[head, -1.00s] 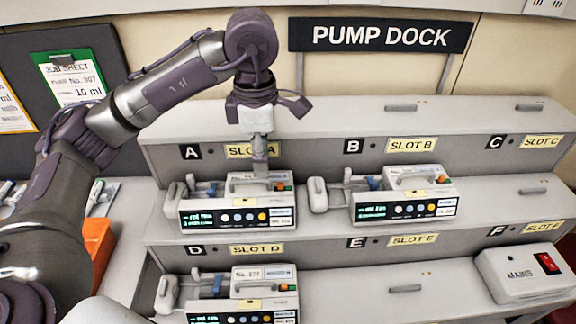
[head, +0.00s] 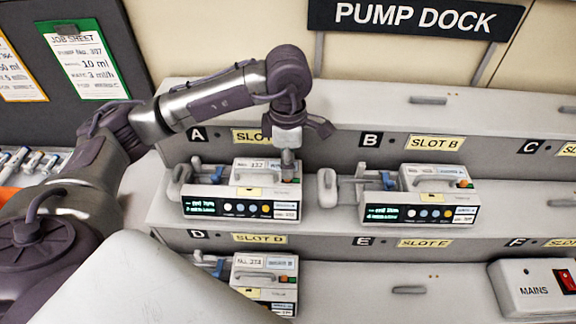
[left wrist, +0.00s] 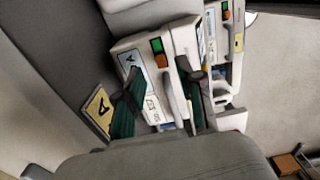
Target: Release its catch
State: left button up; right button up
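The slot A pump (head: 240,207) is a white box with a lit display, colored buttons and a syringe on top. My left gripper (head: 289,172) points down at its right end and covers part of it there. In the left wrist view the two dark green fingers (left wrist: 160,72) stand apart, with part of a white pump (left wrist: 128,48) between and beyond them. A green and an orange button (left wrist: 157,50) show near the fingertips. I cannot make out a catch or whether the fingers touch the pump. My right gripper is out of view.
A similar pump (head: 420,212) stands in slot B, and another (head: 265,278) in slot D, partly hidden by a pale shape. Slot E (head: 400,275) is bare. A mains box (head: 535,287) with a red switch is at right. A job sheet (head: 85,60) hangs at left.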

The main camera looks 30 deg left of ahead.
pick_arm(q)
notch_tip(320, 180, down, 2)
jog(key=shift+s+f+p, duration=0.1)
jog(key=shift+f+p, duration=0.05)
jog(key=shift+p, duration=0.15)
jog(key=shift+f, duration=0.65)
grip_shut()
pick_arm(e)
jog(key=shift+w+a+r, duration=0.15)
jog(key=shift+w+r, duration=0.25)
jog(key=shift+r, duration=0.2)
